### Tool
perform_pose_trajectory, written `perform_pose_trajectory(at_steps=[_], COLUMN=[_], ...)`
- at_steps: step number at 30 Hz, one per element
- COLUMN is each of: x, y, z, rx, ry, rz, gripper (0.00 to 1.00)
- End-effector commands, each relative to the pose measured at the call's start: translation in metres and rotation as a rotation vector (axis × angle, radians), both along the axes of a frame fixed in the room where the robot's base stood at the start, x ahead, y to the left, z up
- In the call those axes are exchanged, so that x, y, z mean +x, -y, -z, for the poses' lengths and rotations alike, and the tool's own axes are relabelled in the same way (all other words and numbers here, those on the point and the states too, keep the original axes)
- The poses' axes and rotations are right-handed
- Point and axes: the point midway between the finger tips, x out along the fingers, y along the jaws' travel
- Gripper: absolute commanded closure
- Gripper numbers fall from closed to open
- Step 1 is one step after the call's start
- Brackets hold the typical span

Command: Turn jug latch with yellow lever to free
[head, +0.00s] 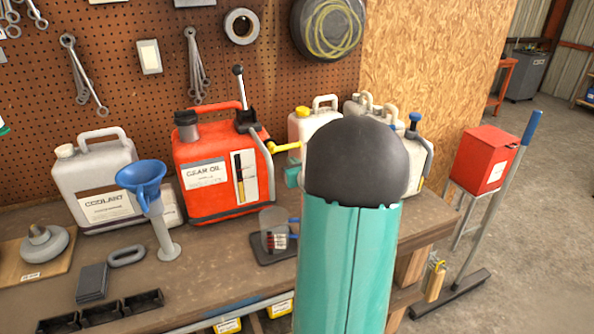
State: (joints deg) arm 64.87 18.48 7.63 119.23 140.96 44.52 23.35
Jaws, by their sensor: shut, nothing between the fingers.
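A yellow lever (286,147) sticks out to the right from near the upper right side of the red gear oil jug (222,205). Its right end meets the edge of a white jug behind, close to my arm's black joint. The latch body cannot be made out clearly. The red jug stands upright on the workbench, with a dark cap and a black-knobbed upright handle on top. My teal arm fills the middle right foreground. My gripper is hidden behind it, and only a small teal part of my arm shows just below the lever.
A coolant jug (100,180), a blue funnel (142,178) and a clear cup (273,230) stand on the workbench (215,268). White jugs stand behind my arm. A red box (486,158) is on a stand at the right. The floor there is mostly open.

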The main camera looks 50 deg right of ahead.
Motion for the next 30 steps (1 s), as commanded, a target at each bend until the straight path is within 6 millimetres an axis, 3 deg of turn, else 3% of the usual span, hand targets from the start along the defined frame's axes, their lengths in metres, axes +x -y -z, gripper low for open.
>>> perform_pose_trajectory(at_steps=[3,8,30], x=[-0.003,-0.005,-0.006], y=[-0.002,-0.003,0.005], z=[-0.016,-0.026,-0.029], rx=[-0.004,-0.002,-0.024], ry=[0.001,0.000,-0.014], rz=[0.001,0.000,0.000], gripper=[1.00,1.00,1.00])
